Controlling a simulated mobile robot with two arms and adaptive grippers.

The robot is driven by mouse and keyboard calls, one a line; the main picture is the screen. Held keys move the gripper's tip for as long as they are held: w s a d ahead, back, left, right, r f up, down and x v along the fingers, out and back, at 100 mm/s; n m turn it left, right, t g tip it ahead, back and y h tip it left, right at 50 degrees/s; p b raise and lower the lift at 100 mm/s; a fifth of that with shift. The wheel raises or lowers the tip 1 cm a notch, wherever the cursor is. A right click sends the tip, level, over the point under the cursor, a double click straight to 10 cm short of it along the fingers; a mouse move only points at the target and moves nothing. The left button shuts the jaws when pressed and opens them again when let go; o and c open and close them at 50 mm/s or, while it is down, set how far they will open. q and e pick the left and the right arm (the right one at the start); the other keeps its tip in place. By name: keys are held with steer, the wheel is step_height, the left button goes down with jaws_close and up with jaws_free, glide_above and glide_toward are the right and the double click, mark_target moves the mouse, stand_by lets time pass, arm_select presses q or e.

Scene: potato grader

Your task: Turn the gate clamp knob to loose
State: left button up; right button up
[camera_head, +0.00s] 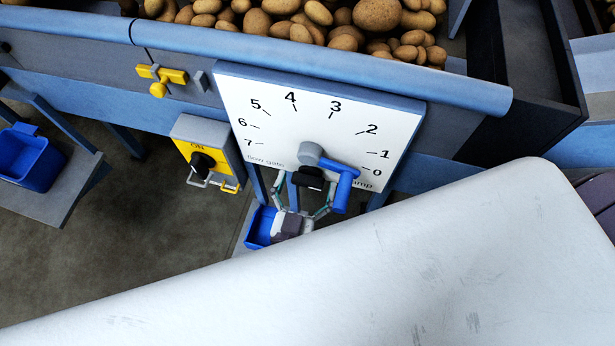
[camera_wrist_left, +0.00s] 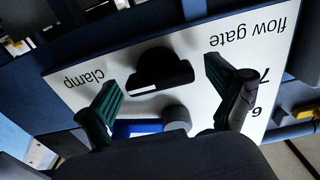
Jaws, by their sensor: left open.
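A white dial panel (camera_head: 300,125) marked 0 to 7, "flow gate" and "clamp", is fixed to the blue machine. A black knob (camera_head: 308,178), the gate clamp knob, sits low on it, below a grey hub (camera_head: 311,153) with a blue lever (camera_head: 346,188) turned towards 0. In the left wrist view the black knob (camera_wrist_left: 160,68) shows a pale line on its edge. My left gripper (camera_head: 303,195) is open, its green-padded fingers either side of the knob, with visible gaps. The knob's lower part is partly hidden in the head view. My right gripper is not in view.
The blue lever (camera_wrist_left: 137,128) lies close to the fingers in the wrist view. A yellow and grey ON switch box (camera_head: 206,150) is left of the panel, with a yellow handle (camera_head: 160,77) above it. Potatoes (camera_head: 300,18) fill the top. A blue bin (camera_head: 28,158) stands far left.

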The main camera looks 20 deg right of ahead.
arm_select(q)
steer(key=shift+w+d, duration=0.15)
steer(key=shift+w, duration=0.05)
steer(key=c, duration=1.2)
steer(key=shift+o, duration=0.2)
